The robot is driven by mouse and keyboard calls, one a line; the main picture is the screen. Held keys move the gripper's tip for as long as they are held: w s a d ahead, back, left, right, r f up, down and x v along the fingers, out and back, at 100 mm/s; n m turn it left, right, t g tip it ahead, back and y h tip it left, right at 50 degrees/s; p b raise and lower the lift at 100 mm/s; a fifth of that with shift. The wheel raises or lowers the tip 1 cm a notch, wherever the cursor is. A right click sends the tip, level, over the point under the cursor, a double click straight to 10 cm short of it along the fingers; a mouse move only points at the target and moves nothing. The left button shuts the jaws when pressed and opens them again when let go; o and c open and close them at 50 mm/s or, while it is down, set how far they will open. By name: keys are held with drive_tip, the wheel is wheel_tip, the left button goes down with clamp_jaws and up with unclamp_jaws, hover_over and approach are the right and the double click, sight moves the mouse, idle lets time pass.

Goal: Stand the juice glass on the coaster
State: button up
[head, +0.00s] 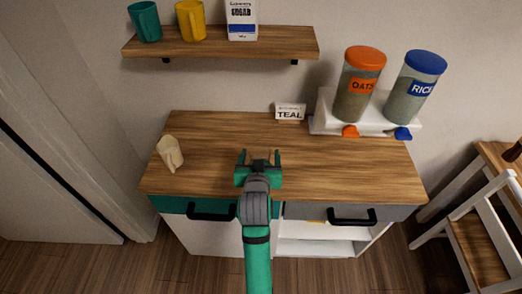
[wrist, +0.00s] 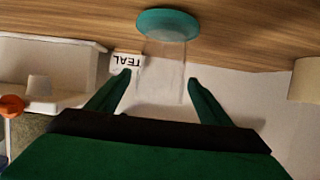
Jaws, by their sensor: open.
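My gripper (head: 260,157) is open above the wooden cabinet top in the head view. In the wrist view, which looks upside down, its two green fingers (wrist: 159,80) are spread apart. A clear, faint juice glass (wrist: 160,75) shows between the fingers, with no visible grip on it. The glass's base end meets a round teal coaster (wrist: 168,22) on the wood; it looks upright on it, but exact contact is hard to tell. I cannot make out the glass or the coaster in the head view, around my gripper.
A cream cup (head: 170,153) is at the left of the top. A TEAL sign (head: 290,112) stands at the back. Oats (head: 359,85) and rice (head: 415,88) dispensers sit on a white stand at back right. A shelf (head: 220,44) with mugs and sugar hangs above.

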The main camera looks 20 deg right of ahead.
drive_tip(key=v, duration=0.7)
drive_tip(key=s+a+f+n+t+y, duration=0.1)
drive_tip(key=s+a+f, duration=0.3)
drive_tip(key=s+f, duration=0.3)
drive_tip(key=s+a+f+n+y, duration=0.1)
drive_tip(key=s+a+f, duration=0.3)
drive_tip(key=s+f, duration=0.3)
drive_tip(key=s+a+r+y, duration=0.1)
drive_tip(key=s+a, duration=0.1)
drive_tip(key=s, duration=0.8)
drive_tip(key=s+a+r+n+t+y, duration=0.1)
drive_tip(key=s+a, duration=0.1)
drive_tip(key=s, duration=0.9)
drive_tip(key=shift+s+a+r+n, duration=0.15)
drive_tip(key=shift+a+r+n, duration=0.1)
drive_tip(key=shift+n, duration=0.05)
